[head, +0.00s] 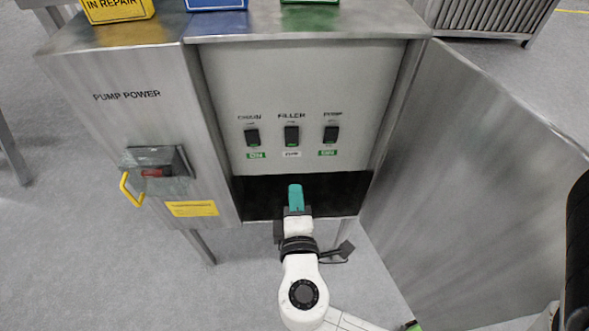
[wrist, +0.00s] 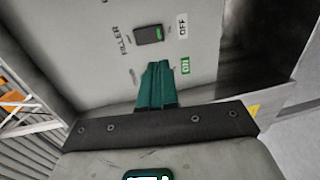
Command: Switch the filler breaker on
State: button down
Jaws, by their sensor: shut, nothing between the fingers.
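The filler breaker (head: 292,136) is the middle one of three black switches on the grey panel, under the word FILLER. The small label (head: 292,154) below it is white, and the wrist view reads it as OFF. In the wrist view the breaker (wrist: 149,34) shows sideways, just beyond my fingertips. My gripper (head: 295,188) has teal fingers, shut and empty, below the filler breaker in the head view. In the wrist view my gripper (wrist: 157,68) covers most of a neighbouring switch beside a green ON label (wrist: 185,66). I cannot tell if the fingertips touch the panel.
The left breaker (head: 252,138) and pump breaker (head: 330,134) have green ON labels. An open metal door (head: 470,190) stands at the right. A red switch with a yellow hasp (head: 130,190) is on the left cabinet. Coloured signs, including a yellow one (head: 118,10), stand on top.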

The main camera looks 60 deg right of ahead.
aim_at(292, 146)
jog(key=x, duration=1.3)
jog(key=shift+p, duration=0.35)
jog(key=shift+d, duration=0.2)
jog(key=shift+f, duration=0.1)
jog(key=b, duration=0.2)
jog(key=shift+w+d+f+b, duration=0.15)
jog(key=shift+w+f+b, duration=0.05)
jog(key=shift+f+b, duration=0.1)
jog(key=shift+r+p, duration=0.35)
jog(key=shift+p, duration=0.05)
